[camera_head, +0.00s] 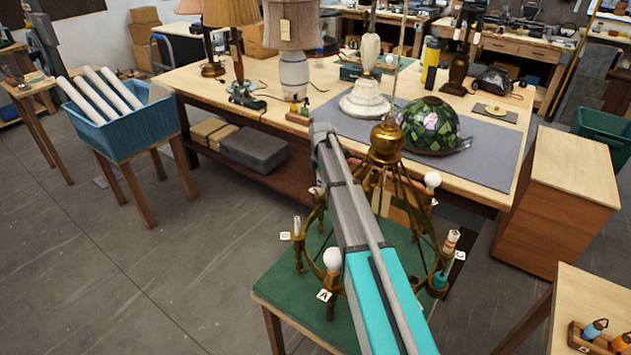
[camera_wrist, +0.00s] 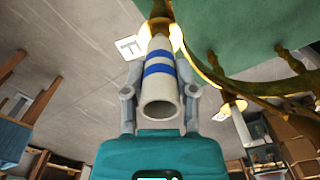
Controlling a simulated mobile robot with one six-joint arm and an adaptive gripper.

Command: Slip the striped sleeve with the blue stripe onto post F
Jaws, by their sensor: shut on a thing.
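The striped sleeve (camera_wrist: 160,90), a white tube with blue bands, is held between the fingers of my gripper (camera_wrist: 160,76) in the wrist view. Its open near end faces the camera. Its far end is close to a brass part of the chandelier (camera_wrist: 176,38); I cannot tell whether they touch or whether a post is inside. A white tag (camera_wrist: 129,47) hangs beside it, its letter unreadable. In the head view the brass chandelier (camera_head: 386,140) stands on a green-topped table, partly behind my arm. My gripper and the sleeve are hidden there, and no tag F is readable.
Chandelier arms carry bulbs (camera_head: 332,260) and tags, one reading A (camera_head: 324,296). A post at right bears a pale banded sleeve (camera_head: 451,241). A workbench (camera_head: 210,78) with lamps and a stained-glass shade (camera_head: 428,124) stands behind. A blue bin of white tubes (camera_head: 130,137) is at left.

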